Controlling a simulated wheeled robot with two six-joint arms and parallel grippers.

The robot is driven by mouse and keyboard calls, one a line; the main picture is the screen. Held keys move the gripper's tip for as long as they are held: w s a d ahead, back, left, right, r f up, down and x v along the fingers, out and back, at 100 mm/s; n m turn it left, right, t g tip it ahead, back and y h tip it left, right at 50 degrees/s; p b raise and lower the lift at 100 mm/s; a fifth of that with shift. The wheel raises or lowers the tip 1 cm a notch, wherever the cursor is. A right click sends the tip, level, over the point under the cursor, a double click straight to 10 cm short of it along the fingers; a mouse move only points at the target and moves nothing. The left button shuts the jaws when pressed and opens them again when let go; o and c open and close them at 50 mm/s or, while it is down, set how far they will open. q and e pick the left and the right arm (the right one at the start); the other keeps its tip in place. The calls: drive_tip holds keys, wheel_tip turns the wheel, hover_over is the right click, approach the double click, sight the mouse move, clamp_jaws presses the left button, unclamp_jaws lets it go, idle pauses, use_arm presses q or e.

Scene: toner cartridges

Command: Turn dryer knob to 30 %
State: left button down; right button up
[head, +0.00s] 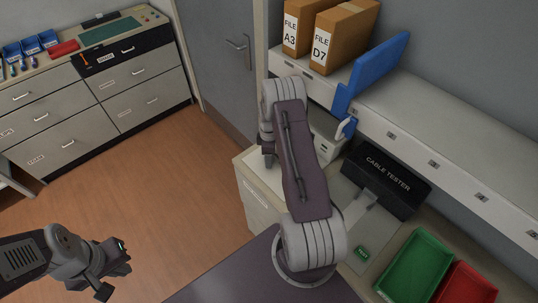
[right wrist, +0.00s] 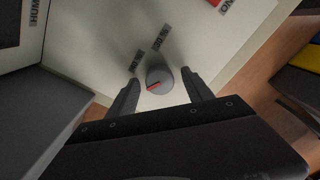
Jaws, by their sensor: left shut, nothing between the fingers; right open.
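In the right wrist view the round grey dryer knob (right wrist: 160,76) sits on a pale panel (right wrist: 100,45), with a red mark towards its lower left. A label reading 30 % (right wrist: 162,37) is above it, and another label (right wrist: 137,61), hard to read, is up-left. The red mark points at neither label. My right gripper (right wrist: 161,88) is open, one finger on each side of the knob; I cannot tell if they touch it. In the head view my right arm hides most of the white dryer (head: 327,140). My left gripper (head: 113,268) is shut and empty over the floor.
A black cable tester (head: 385,180), a green bin (head: 415,265) and a red bin (head: 465,285) stand on the bench right of my right arm. A shelf with file boxes (head: 338,38) and a blue object (head: 375,68) overhangs the bench. Floor (head: 150,190) is clear.

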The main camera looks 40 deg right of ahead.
drive_tip(key=shift+c, duration=0.2)
clamp_jaws()
